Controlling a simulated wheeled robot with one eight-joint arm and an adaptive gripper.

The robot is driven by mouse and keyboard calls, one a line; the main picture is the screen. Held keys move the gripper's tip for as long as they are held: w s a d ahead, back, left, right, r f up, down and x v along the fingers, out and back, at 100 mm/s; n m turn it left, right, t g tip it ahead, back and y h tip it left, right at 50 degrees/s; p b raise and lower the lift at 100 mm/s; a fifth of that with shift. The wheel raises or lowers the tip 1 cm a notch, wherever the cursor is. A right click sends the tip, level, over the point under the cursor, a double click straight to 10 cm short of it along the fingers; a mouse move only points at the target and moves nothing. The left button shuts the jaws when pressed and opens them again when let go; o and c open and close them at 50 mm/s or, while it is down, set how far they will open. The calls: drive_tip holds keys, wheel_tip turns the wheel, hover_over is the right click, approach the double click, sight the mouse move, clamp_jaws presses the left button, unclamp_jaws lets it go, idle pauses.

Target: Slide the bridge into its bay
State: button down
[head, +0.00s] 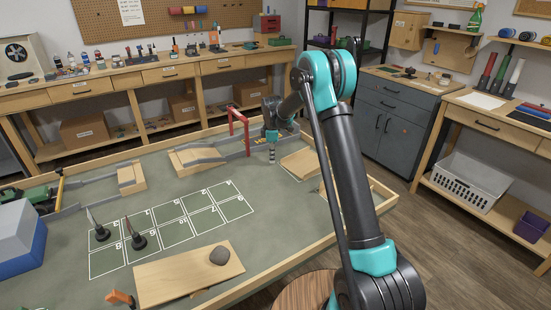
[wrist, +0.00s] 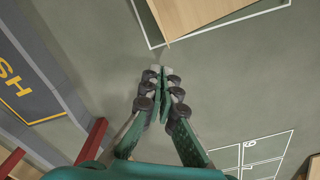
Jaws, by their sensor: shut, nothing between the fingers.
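A light wooden slab (head: 300,163) lies on the grey-green table top just right of my gripper, and I cannot tell for sure that it is the bridge. In the wrist view the slab (wrist: 198,14) is at the top, with white outline lines (wrist: 230,23) on the mat along its near side. My gripper (head: 271,160) points down left of the slab, its fingers together and empty. In the wrist view my gripper (wrist: 160,72) shows its fingertips short of the slab, with bare mat between them. The outline's far part is hidden or out of view.
A red gate (head: 238,118) stands left of my gripper, by a grey-and-wood ramp (head: 197,158). A numbered white grid (head: 170,228) holds two dark-based markers. A raised rim (head: 290,251) edges the table.

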drive_tip(key=shift+a, duration=1.05)
wheel_tip(320, 180, up, 9)
drive_tip(key=s+d+r+m+t, duration=0.1)
drive_tip(key=s+d+r+m, duration=0.35)
drive_tip(key=s+d, duration=0.4)
drive_tip(key=s+d+f+m+t, duration=0.1)
drive_tip(key=s+d+f+m, duration=0.2)
drive_tip(key=s, duration=0.8)
drive_tip(key=s+d+f+m+t, duration=0.1)
drive_tip(key=s+d+f+m, duration=0.2)
drive_tip(key=s+d+m, duration=0.3)
drive_tip(key=s+d+f+m+t, duration=0.1)
drive_tip(key=s+d+m, duration=0.3)
drive_tip(key=s, duration=1.2)
drive_tip(key=shift+d+f+m, duration=0.35)
drive_tip(key=shift+d+f, duration=0.55)
drive_tip(key=shift+d, duration=0.05)
